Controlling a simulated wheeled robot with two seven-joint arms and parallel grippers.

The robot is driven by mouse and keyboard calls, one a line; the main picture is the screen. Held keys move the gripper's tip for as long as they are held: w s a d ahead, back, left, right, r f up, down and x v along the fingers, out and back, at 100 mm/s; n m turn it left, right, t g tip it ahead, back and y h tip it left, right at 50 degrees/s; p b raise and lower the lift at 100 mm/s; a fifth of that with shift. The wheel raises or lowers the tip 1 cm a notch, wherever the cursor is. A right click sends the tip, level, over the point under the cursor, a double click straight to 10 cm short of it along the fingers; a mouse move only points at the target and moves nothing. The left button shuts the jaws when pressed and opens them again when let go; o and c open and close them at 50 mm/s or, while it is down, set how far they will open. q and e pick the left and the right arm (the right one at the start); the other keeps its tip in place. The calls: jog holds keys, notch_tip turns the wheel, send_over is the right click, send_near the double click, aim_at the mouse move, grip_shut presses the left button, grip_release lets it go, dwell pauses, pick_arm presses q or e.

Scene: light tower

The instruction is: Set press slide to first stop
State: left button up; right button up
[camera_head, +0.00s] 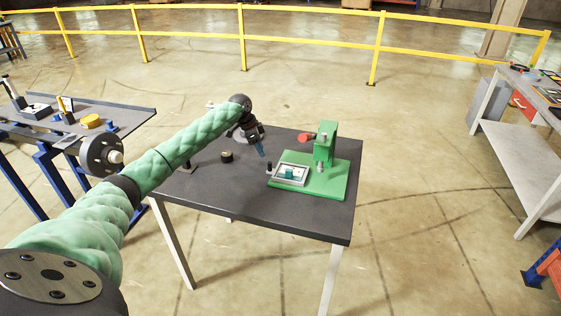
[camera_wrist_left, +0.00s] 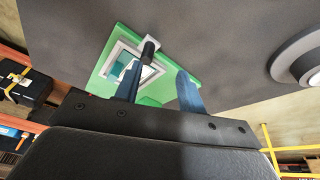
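The green press (camera_head: 325,146) stands on a green base plate (camera_head: 325,190) on the dark table, with a red-knobbed lever (camera_head: 306,137) at its upper left. Its slide (camera_head: 293,182) is a light grey frame holding a teal block (camera_head: 289,174), left of the press column. A black upright handle (camera_head: 269,167) stands at the slide's left end; it also shows in the left wrist view (camera_wrist_left: 149,49). My left gripper (camera_head: 262,151) is above and just behind this handle. Its blue fingers (camera_wrist_left: 160,72) are apart with nothing held. The left finger partly covers the slide in the wrist view. My right gripper is not in view.
A blue-legged bench (camera_head: 135,117) stands left, and a grey workbench (camera_head: 510,150) stands right. The table's front left is clear.

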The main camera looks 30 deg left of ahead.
aim_at(270, 162)
pick_arm(q)
jog(key=d+m, duration=0.1)
jog(key=d+f+m+h+p, duration=0.1)
jog(key=m, duration=0.1)
jog(key=shift+d+f+m, duration=0.15)
jog(key=shift+m, duration=0.15)
jog(key=p+x, duration=0.2)
jog(key=x, duration=0.3)
jog(key=shift+s+f, duration=0.1)
jog(key=shift+s, duration=0.05)
jog(key=shift+f, duration=0.35)
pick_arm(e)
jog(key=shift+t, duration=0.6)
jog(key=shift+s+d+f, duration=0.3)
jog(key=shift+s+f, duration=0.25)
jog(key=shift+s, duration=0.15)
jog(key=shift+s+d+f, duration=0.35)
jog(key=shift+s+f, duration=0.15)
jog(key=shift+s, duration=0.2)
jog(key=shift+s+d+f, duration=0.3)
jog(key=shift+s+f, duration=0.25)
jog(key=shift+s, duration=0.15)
pick_arm(q)
jog(key=shift+c, duration=0.2)
